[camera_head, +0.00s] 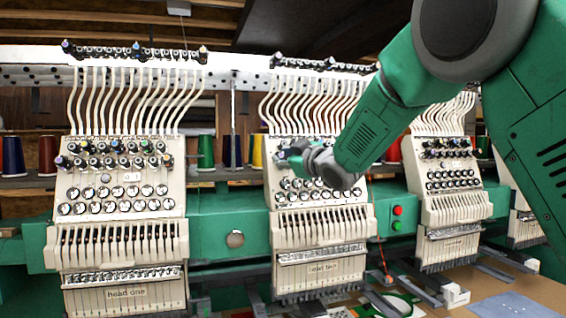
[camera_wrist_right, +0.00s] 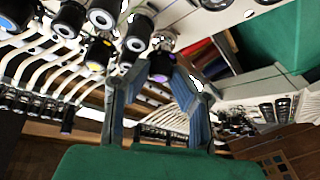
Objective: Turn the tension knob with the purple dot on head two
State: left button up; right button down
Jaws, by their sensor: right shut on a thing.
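Head two (camera_head: 318,232) is the middle cream embroidery head in the head view, with rows of tension knobs on its upper panel. My right gripper (camera_head: 287,155) reaches its upper row of knobs from the right, and my forearm and wrist hide many of them. In the right wrist view, the two blue-grey fingers of my right gripper (camera_wrist_right: 153,72) are shut on a dark knob with a purple dot (camera_wrist_right: 160,77). The purple dot faces the wrist camera. My left gripper is not in view.
Head one (camera_head: 125,240) stands to the left. Thread cones (camera_head: 205,152) stand behind. Red (camera_head: 397,210) and green buttons are right of head two.

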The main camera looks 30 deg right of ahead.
jog(key=m+h+b, duration=0.2)
jog(key=m, duration=0.1)
jog(key=shift+a+f+m+t+b, duration=0.1)
jog(key=shift+f+m+t+b, duration=0.2)
jog(key=shift+b, duration=0.05)
jog(key=shift+r+m+h+b, duration=0.1)
jog(key=shift+m+h+b, duration=0.7)
jog(key=shift+m, duration=0.7)
jog(key=c, duration=1.4)
grip_release()
jog(key=shift+r, duration=0.1)
